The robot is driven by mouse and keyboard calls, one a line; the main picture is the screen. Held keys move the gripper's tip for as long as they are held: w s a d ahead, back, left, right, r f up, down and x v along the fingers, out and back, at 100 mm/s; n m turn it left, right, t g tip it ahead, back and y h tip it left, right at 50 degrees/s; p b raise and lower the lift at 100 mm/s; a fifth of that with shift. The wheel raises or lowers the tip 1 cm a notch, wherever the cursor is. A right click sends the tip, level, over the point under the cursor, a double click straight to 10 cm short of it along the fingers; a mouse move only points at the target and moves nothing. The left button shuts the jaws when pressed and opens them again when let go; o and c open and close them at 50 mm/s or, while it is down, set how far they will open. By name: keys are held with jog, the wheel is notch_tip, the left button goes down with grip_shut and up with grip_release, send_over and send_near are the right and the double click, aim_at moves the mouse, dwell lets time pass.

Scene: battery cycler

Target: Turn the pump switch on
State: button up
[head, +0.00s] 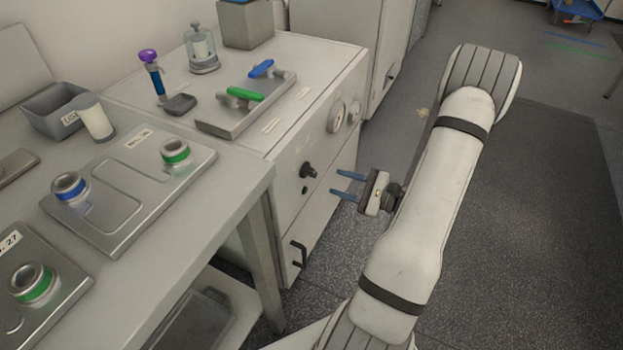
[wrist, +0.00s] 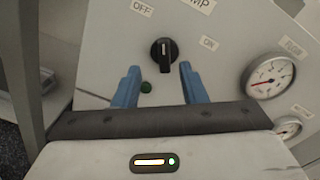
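The pump switch is a black rotary knob (wrist: 164,54) on the cabinet's front panel, between an OFF label (wrist: 142,8) and an ON label (wrist: 209,42). Its white mark stands roughly upright in the wrist view. The knob (head: 308,171) also shows in the head view. My gripper (head: 342,184) is open and empty, with blue fingers pointing at the panel. In the wrist view its fingertips (wrist: 160,72) lie to either side of the knob and a little below it. In the head view they are apart from the knob.
A dark green indicator (wrist: 146,86) sits below the knob. Flow gauge (wrist: 270,75) and a second gauge (wrist: 287,128) are to its right. A black handle (head: 298,254) sticks out lower on the cabinet. A bench (head: 225,195) stands left; the floor to the right is clear.

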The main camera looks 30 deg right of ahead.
aim_at(315, 174)
jog(key=shift+t, duration=0.3)
jog(key=x, duration=0.5)
jog(key=f+b+x, duration=0.1)
jog(key=x, duration=0.1)
jog(key=shift+w+d+r, duration=0.1)
jog(key=shift+w+d, duration=0.05)
jog(key=shift+w, duration=0.3)
grip_shut()
